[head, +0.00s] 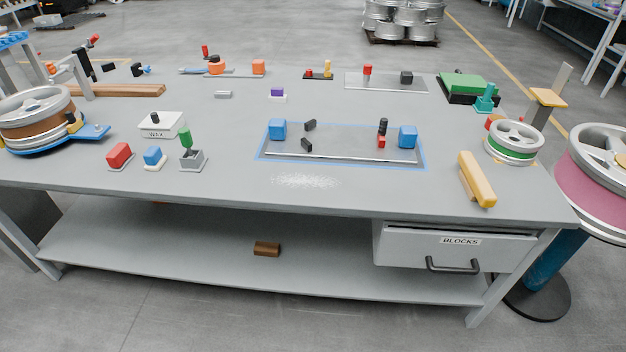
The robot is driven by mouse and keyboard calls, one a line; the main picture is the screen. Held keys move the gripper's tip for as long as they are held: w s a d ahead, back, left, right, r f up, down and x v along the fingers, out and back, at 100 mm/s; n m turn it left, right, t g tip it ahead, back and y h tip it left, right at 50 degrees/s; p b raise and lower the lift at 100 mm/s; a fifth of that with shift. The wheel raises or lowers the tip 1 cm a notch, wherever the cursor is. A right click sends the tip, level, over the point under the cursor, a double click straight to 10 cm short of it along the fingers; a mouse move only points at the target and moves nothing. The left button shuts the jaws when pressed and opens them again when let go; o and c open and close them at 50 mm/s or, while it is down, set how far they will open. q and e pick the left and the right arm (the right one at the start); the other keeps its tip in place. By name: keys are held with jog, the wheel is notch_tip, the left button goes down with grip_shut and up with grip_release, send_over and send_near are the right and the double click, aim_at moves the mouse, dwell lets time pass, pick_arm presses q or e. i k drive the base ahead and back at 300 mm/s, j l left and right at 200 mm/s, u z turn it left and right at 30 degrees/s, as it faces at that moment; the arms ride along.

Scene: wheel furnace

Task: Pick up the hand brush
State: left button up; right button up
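A long yellow piece with a paler strip along its left side (478,180) lies at the front right of the grey workbench, above the drawer. It looks most like the hand brush, but bristles are too small to make out for certain. It lies at a slant, with its near end close to the bench's front edge. Neither of my grippers shows in the head view.
The grey workbench (330,190) holds a blue-edged plate (345,155), coloured blocks and a green-banded wheel (514,143). A drawer labelled BLOCKS (455,247) is shut. A brown block (266,249) lies on the lower shelf. A pink-banded wheel (600,180) stands at right.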

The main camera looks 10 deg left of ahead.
aim_at(476, 186)
jog(key=i+j+z, duration=0.35)
jog(key=i+j, duration=0.15)
jog(key=i+j+z, duration=0.4)
jog(key=j, duration=0.25)
jog(key=i, duration=0.05)
